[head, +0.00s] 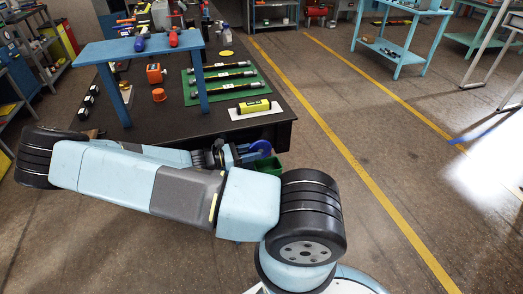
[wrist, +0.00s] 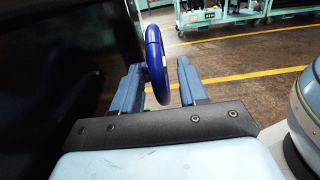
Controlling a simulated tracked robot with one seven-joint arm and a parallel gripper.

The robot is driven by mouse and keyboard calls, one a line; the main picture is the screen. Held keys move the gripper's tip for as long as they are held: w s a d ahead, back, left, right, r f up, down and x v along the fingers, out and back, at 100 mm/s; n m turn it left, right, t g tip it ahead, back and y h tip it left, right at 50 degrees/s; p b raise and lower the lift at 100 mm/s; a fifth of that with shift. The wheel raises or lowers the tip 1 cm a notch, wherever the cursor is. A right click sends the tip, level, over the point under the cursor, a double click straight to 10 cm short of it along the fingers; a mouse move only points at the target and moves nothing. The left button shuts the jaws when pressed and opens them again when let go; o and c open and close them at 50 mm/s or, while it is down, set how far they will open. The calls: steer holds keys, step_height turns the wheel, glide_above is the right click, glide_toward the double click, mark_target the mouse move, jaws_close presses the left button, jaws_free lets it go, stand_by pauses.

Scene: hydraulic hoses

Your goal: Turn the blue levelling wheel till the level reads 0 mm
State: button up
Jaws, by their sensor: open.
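The blue levelling wheel (head: 262,147) is at the front edge of the dark bench in the head view, partly hidden by my arm. In the wrist view the wheel's rim (wrist: 156,62) stands upright between my fingers, closer to the left finger. My gripper (wrist: 163,75) is open, with a clear gap between the rim and the right finger. In the head view my gripper (head: 233,155) is beside the wheel, largely hidden by my arm. A yellow-green level (head: 253,106) lies on a white plate near the bench's front edge. Its reading is too small to tell.
A blue stand (head: 140,48) with tools on top straddles the bench. A green mat (head: 225,82) holds several black hoses. An orange cap (head: 158,95) lies nearby. A green bin (head: 268,165) is below the wheel. Open floor lies to the right, with yellow lines.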

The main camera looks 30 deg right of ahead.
mark_target(261, 150)
steer(key=shift+x, duration=1.75)
jaws_close()
